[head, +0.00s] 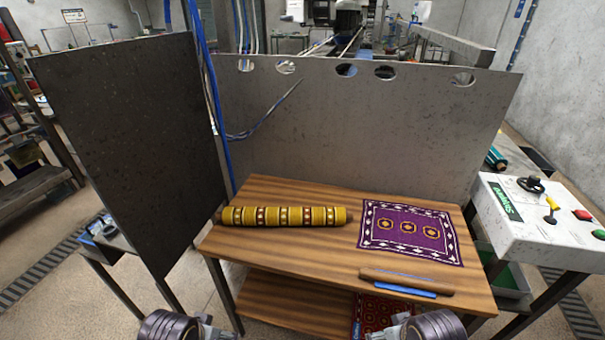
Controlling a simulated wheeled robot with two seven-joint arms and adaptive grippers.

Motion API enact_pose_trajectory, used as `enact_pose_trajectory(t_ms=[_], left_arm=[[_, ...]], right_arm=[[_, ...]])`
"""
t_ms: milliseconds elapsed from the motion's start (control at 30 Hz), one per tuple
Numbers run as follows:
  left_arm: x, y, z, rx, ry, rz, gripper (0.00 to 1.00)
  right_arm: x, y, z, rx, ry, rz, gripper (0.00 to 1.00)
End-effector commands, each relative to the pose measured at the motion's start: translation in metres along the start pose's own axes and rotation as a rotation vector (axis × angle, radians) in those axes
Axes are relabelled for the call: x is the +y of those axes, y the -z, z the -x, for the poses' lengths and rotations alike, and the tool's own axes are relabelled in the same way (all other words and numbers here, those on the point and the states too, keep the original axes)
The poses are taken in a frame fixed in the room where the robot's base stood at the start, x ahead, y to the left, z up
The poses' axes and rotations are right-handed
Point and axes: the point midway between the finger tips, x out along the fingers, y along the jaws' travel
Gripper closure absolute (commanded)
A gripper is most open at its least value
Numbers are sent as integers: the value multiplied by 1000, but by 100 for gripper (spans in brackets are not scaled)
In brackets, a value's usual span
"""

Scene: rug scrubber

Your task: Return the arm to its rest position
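Only short dark, ringed parts of my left arm (168,325) and my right arm (435,326) show, at the bottom edge of the head view. They are apart from each other, in front of the wooden table (300,262). The fingers of both grippers are not visible, so whether they hold anything does not show.
On the table lie a rolled yellow rug (284,216), a flat purple rug (410,232) and a wooden-backed brush (405,281). A red rug (375,315) is on the lower shelf. Grey panels (350,130) stand behind and left. A white control box (540,222) is right.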

Motion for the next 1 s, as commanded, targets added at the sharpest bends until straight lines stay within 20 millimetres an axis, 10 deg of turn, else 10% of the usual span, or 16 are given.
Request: enact_pose_trajectory(t_ms=[567,1000], left_arm=[[-3,-8,-46,-17,9,-21,18],[-2,-30,-141,-48,8,-27,18]], right_arm=[[4,-9,-47,-19,-12,-13,18],[3,-31,-142,-50,-10,-6,18]])
